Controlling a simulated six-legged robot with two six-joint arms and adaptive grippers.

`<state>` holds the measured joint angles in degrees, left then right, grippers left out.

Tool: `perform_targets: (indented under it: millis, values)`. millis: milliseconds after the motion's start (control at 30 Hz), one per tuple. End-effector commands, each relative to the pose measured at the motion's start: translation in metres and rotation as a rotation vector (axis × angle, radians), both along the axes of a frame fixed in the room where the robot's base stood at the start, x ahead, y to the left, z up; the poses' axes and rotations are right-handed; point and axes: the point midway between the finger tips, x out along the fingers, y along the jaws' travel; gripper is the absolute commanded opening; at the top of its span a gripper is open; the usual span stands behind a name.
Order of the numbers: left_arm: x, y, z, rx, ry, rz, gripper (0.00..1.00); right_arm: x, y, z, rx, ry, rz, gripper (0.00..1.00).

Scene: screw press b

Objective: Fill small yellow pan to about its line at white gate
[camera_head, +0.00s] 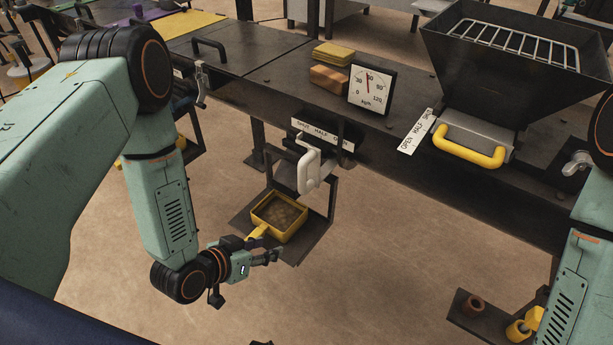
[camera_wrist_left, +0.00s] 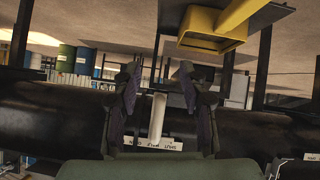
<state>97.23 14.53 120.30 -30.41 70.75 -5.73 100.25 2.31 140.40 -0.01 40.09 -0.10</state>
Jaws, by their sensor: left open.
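The small yellow pan (camera_head: 280,216) sits on a hanging black shelf (camera_head: 300,247), its handle (camera_head: 257,233) toward my left arm. Its floor looks brown and grainy; I cannot make out a line. The white gate (camera_head: 309,171) hangs above the pan's far right side, under an OPEN/HALF/SHUT label. My left gripper (camera_head: 270,251) is open and empty, beside the pan's handle end at the shelf's front edge. In the upside-down left wrist view, the white gate (camera_wrist_left: 157,116) shows between the spread fingers, and the pan (camera_wrist_left: 211,41) lies to one side. My right gripper is out of view.
A dial gauge (camera_head: 372,88) stands on the dark bench with yellow pads (camera_head: 333,54) and a brown block (camera_head: 329,78). A black hopper (camera_head: 505,65) with a yellow handle (camera_head: 468,147) is at right. Shelf uprights flank the pan.

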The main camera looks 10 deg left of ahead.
Motion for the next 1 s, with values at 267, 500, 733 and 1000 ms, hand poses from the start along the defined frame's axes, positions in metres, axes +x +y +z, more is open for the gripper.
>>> perform_targets:
  millis: [267, 500, 733, 1000]
  values:
    - [0.062, 0.0, 0.047, -0.095, -0.458, -0.112, 0.42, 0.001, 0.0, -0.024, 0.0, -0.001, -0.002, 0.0]
    - [0.076, 0.0, 0.078, -0.142, -0.664, -0.167, 0.42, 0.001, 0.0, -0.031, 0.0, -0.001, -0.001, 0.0]
    - [0.1, -0.015, 0.08, -0.144, -0.67, -0.175, 0.42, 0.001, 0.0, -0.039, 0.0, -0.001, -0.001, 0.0]
    - [0.135, -0.034, 0.08, -0.142, -0.667, -0.174, 0.42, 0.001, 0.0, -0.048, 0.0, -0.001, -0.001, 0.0]
